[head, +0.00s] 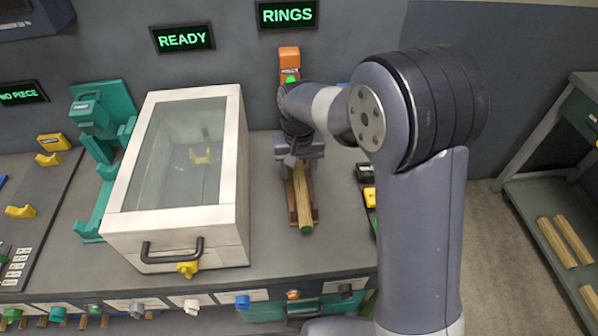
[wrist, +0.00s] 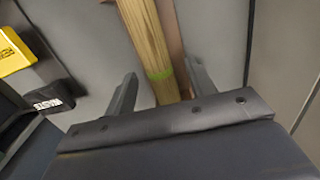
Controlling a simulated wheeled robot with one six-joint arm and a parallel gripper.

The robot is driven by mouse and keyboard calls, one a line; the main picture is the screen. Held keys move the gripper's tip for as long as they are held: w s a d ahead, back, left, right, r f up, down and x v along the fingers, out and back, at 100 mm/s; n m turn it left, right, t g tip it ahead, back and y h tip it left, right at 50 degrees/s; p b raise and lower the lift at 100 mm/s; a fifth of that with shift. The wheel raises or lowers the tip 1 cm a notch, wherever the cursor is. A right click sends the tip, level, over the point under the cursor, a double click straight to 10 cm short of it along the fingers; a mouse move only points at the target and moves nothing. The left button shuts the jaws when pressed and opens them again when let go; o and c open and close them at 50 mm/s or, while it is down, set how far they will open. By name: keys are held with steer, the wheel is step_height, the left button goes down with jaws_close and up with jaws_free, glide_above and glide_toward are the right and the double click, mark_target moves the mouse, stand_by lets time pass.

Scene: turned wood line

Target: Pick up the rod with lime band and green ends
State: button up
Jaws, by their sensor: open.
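The rod (head: 301,198) is light wood with a green end facing the front of the bench. It lies in a dark reddish-brown holder (head: 315,203) to the right of the glass-topped box. In the wrist view the rod (wrist: 143,40) shows a lime band, with the brown holder (wrist: 171,30) beside it. My gripper (head: 303,163) is over the rear part of the rod, which it partly hides. In the wrist view my gripper (wrist: 162,75) is open, one finger on each side of the rod near the band. No finger visibly grips it.
A white box with a glass lid (head: 172,220) stands close on the left. A teal stand (head: 92,120) is beyond it. A black and yellow item (head: 369,196) sits right of the rod. More rods (head: 557,242) lie on a shelf at far right.

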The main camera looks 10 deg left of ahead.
steer(key=shift+s+f, duration=0.1)
steer(key=c, duration=1.1)
steer(key=shift+c, duration=0.2)
